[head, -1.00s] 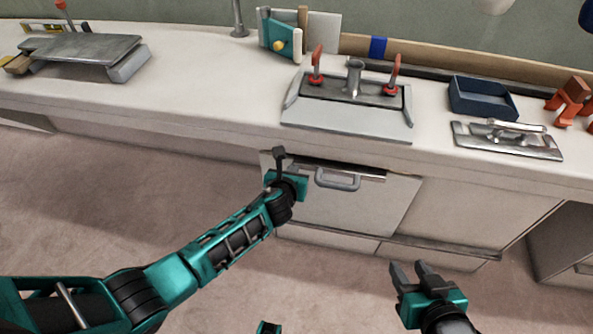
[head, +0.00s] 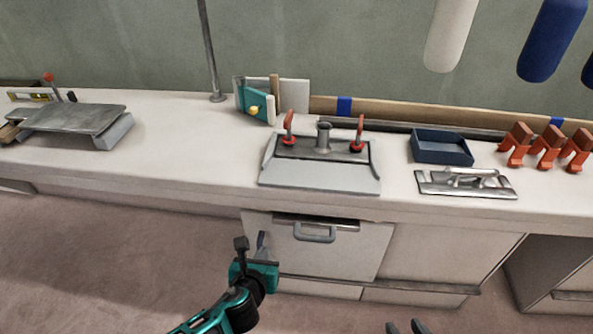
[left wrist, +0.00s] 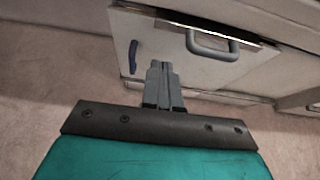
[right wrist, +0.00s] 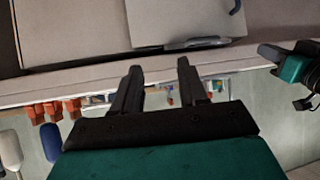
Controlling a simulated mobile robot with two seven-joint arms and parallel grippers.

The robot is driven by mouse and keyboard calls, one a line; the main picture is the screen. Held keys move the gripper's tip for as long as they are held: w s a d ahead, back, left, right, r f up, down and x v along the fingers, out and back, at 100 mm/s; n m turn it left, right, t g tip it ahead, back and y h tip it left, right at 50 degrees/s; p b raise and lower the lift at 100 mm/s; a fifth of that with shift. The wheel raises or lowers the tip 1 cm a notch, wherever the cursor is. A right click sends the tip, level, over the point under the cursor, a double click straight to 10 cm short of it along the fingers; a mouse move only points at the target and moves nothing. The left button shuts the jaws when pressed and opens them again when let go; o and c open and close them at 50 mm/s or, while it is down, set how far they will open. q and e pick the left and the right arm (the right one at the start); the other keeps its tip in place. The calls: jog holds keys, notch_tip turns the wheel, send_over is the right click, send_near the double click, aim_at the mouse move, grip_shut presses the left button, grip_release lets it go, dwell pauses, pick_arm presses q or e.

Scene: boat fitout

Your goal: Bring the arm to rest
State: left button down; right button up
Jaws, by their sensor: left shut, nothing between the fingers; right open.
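My left gripper (head: 262,244) is in front of the bench's lower front, left of the drawer handle and apart from it. In the left wrist view its fingers (left wrist: 163,72) are together with nothing between them. My right gripper (head: 405,327) shows only its fingertips at the bottom edge of the head view. In the right wrist view its fingers (right wrist: 157,75) are spread apart and empty.
A drawer front (head: 350,250) with a grey handle (head: 314,237) is under the worktop (head: 190,160). On top are a clamped grey fixture (head: 320,175), a blue tray (head: 441,150), a metal plate (head: 440,188) and orange clamps (head: 546,155). The floor (head: 90,260) is clear.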

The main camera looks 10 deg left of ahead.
pick_arm(q)
jog(key=s+a+r+n+p, duration=0.1)
jog(key=s+n, duration=0.4)
jog(key=n, duration=0.6)
jog(key=s+a+r+n+h+p, duration=0.1)
jog(key=s+n, duration=0.4)
jog(key=n, duration=0.6)
jog(key=s+a+r+n+g+h+p, duration=0.1)
jog(key=s+n, duration=0.4)
jog(key=n, duration=0.6)
notch_tip(320, 180, up, 2)
jog(key=shift+a+r, duration=0.25)
jog(key=shift+a, duration=0.45)
